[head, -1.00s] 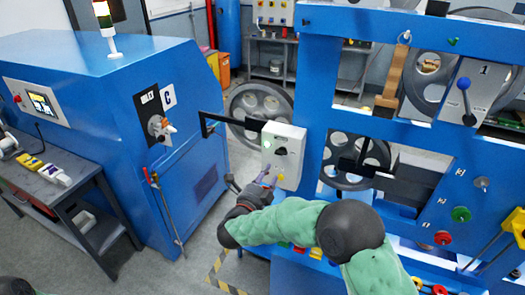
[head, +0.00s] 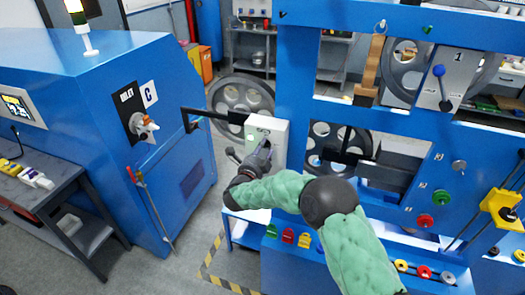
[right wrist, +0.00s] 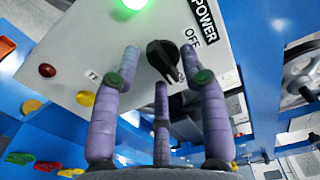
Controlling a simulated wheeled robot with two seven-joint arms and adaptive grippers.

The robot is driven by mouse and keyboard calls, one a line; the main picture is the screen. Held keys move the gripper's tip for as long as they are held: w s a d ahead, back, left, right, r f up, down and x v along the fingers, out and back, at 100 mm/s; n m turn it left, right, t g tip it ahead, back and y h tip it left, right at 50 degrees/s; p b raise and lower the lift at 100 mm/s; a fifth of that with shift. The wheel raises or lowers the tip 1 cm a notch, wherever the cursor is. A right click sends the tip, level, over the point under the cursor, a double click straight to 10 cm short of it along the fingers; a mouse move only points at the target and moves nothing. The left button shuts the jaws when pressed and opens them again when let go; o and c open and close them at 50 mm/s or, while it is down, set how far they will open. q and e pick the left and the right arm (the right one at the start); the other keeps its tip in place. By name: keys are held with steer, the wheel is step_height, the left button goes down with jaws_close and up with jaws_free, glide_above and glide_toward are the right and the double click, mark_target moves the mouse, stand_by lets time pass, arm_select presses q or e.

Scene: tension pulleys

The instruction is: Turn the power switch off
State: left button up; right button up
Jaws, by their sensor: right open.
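The power switch is a black rotary knob (right wrist: 163,58) on a pale control box (right wrist: 85,45), beside the labels POWER and OFF (right wrist: 192,35) in the right wrist view. A green lamp (right wrist: 130,5) above it is lit. My right gripper (head: 263,149) is open in front of the box. In the right wrist view its purple fingers (right wrist: 160,65) spread on both sides of the knob; contact cannot be told. My left gripper is out of view.
A red button (right wrist: 47,70) and a yellow button (right wrist: 85,98) sit near the knob. The blue frame (head: 292,100) with pulley wheels stands right of the box. A blue cabinet (head: 90,75) stands at the left, with open floor (head: 190,240) between them.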

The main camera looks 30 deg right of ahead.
jaws_close()
